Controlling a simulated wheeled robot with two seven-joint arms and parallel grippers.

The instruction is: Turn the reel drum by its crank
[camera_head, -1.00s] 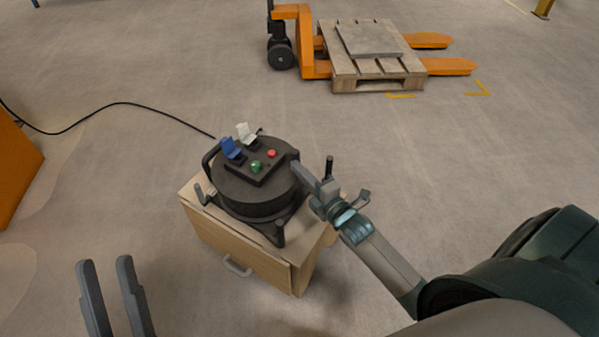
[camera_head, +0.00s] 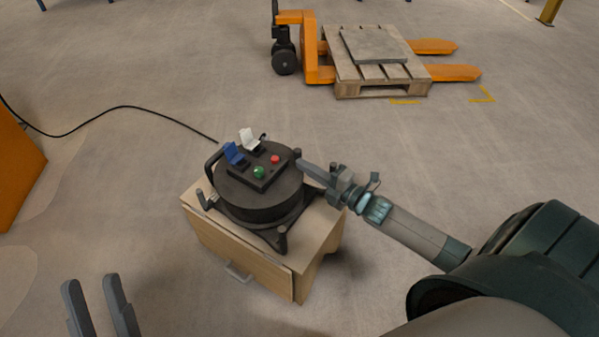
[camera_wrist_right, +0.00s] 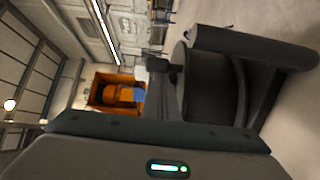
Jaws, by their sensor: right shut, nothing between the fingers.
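The black reel drum (camera_head: 245,205) lies on top of a small wooden cabinet, with a blue and a white flap cover and a green and a red button on its upper face. A short dark upright knob (camera_head: 297,155) stands at its right edge; I cannot tell surely whether it is the crank's. My right gripper (camera_head: 303,167) is shut and empty, its tips beside this knob; contact is unclear. In the right wrist view a dark cylinder (camera_wrist_right: 250,45) lies close in front of the drum (camera_wrist_right: 210,85). My left gripper (camera_head: 91,283) is open and empty at the lower left, away from the drum.
The wooden cabinet (camera_head: 235,250) has a pale handle on its front. A black cable (camera_head: 125,107) runs left across the floor from the drum. An orange pallet truck (camera_head: 317,50) with a wooden pallet (camera_head: 385,88) stands behind. Open floor surrounds the cabinet.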

